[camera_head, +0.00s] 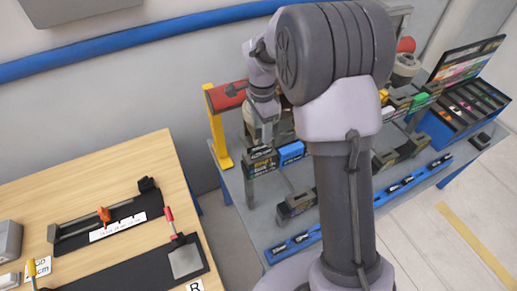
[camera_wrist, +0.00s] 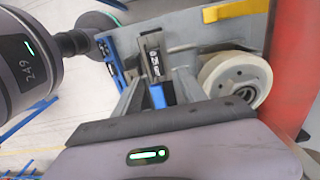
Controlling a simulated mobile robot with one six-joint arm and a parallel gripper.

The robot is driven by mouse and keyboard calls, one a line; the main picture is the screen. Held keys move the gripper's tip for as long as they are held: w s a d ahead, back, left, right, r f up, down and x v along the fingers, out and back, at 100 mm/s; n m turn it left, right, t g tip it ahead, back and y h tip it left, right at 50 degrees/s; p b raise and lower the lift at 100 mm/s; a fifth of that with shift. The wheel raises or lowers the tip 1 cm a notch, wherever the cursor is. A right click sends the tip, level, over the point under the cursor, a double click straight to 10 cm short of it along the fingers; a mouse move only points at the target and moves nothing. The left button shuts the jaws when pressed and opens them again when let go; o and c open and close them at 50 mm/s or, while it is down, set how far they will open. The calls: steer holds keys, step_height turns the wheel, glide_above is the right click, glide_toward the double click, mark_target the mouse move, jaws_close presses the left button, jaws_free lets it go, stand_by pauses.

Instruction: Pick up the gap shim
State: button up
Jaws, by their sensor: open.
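I cannot tell for sure which thing is the gap shim. My gripper (camera_head: 266,132) hangs over the left part of the grey workbench (camera_head: 236,188). It is open, and its two fingers also show in the wrist view (camera_wrist: 158,85). Between and beyond the fingers in that view is a dark block with a white label (camera_wrist: 152,60), with a blue piece (camera_wrist: 158,97) at its near end. The head view shows a small blue block (camera_head: 292,152) just right of and below my gripper, beside dark labelled blocks (camera_head: 262,163). No contact with the fingers is visible.
A cream wheel (camera_wrist: 232,82) and a red upright (camera_wrist: 293,60) are close to the right finger. A yellow post (camera_head: 218,130) stands at the bench's left end. A wooden table (camera_head: 100,172) at left holds a red-handled flat plate (camera_head: 186,260) and an orange-marked slide (camera_head: 104,214).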

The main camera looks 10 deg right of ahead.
mark_target(260, 147)
steer(key=shift+w+f, duration=0.1)
steer(key=shift+f, duration=0.7)
steer(key=f, duration=0.3)
steer(key=s+f, duration=0.1)
steer(key=f, duration=0.1)
steer(key=shift+a+b, duration=0.4)
steer(key=shift+f, duration=0.3)
steer(key=shift+r, duration=0.1)
jaws_close()
